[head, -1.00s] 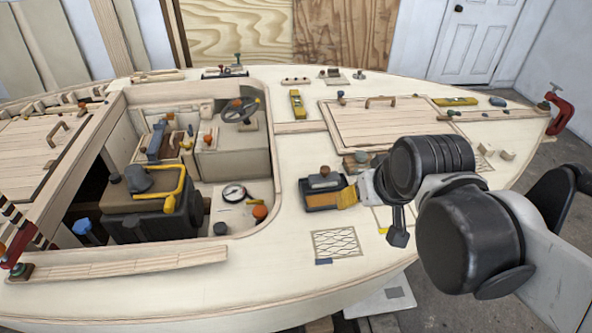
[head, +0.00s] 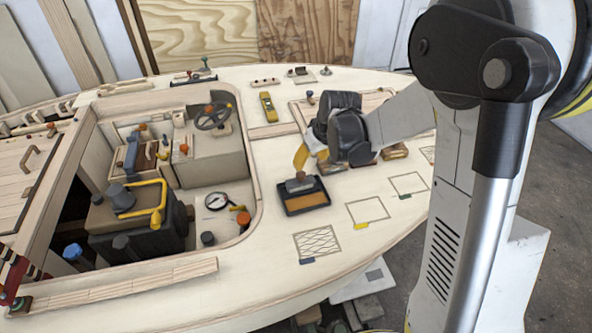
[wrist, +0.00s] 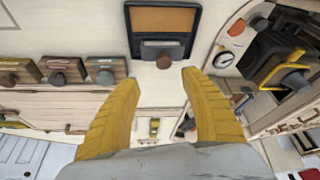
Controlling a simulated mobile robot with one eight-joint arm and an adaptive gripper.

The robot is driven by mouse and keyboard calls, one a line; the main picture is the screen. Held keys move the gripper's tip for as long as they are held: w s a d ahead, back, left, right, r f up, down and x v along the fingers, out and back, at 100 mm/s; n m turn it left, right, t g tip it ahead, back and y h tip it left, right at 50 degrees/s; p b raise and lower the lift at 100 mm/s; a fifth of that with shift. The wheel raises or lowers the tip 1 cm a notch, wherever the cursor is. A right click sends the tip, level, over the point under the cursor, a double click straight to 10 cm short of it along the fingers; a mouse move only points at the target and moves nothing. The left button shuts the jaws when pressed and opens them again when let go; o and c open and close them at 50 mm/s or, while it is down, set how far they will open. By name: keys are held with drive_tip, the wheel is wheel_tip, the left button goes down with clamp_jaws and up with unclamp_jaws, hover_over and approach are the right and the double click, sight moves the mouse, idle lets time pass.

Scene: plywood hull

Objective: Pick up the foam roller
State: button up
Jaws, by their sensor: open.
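The foam roller (head: 299,185) looks like a grey piece with a brown knob, lying at the far end of a dark tray (head: 289,209) with an orange-brown floor. The tray sits on the pale deck. In the wrist view the grey roller (wrist: 162,49) lies across the tray's near end, its knob pointing toward my gripper. My gripper (wrist: 158,80) has two yellow fingers spread wide with nothing between them. In the head view my gripper (head: 303,156) is just behind the tray, apart from the roller, and its far finger is partly hidden by my wrist.
Several knobbed wooden blocks (wrist: 60,70) stand in a row beside the tray. The open cockpit, with a round gauge (head: 216,201) and orange-capped item (head: 243,218), lies left. A hatched rectangle (head: 318,245) and outlined patches mark bare deck nearby.

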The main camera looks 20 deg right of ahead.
sight(302, 175)
drive_tip(key=b+x, duration=0.2)
drive_tip(key=x, duration=0.3)
drive_tip(key=shift+w+a+f, duration=0.1)
drive_tip(key=shift+f, duration=0.3)
drive_tip(key=x, duration=0.1)
drive_tip(key=b+x, duration=0.1)
drive_tip(key=x, duration=0.1)
drive_tip(key=b+x, duration=0.1)
drive_tip(key=x, duration=0.1)
drive_tip(key=shift+s+a+f, duration=0.25)
drive_tip(key=shift+a, duration=0.1)
drive_tip(key=shift+r, duration=0.1)
clamp_jaws()
